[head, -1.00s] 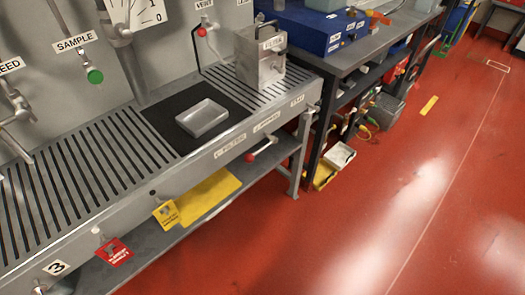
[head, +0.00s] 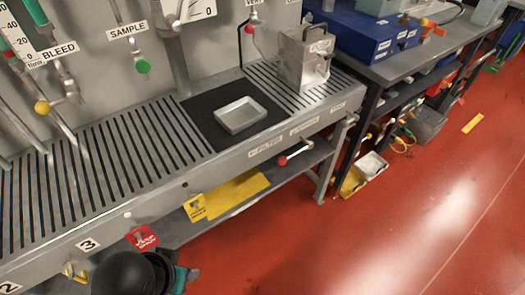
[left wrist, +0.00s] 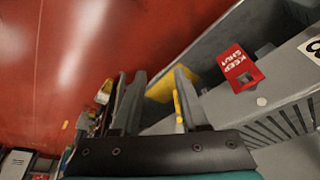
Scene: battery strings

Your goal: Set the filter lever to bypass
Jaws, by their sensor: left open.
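The filter lever (head: 297,153) is a short metal rod with a red knob on the front face of the steel bench, below two printed labels. The left label (head: 266,146) reads filter with an arrow to the left; the right one is too blurred to read surely. The rod slopes down to the left, with its knob under the filter side. My left arm shows as a dark rounded part at the bottom of the head view, well left of the lever. In the left wrist view my left gripper (left wrist: 157,80) is open and empty. The lever cannot be made out there.
A grey tray (head: 240,116) sits on a black mat above. Red floor lies clear in front.

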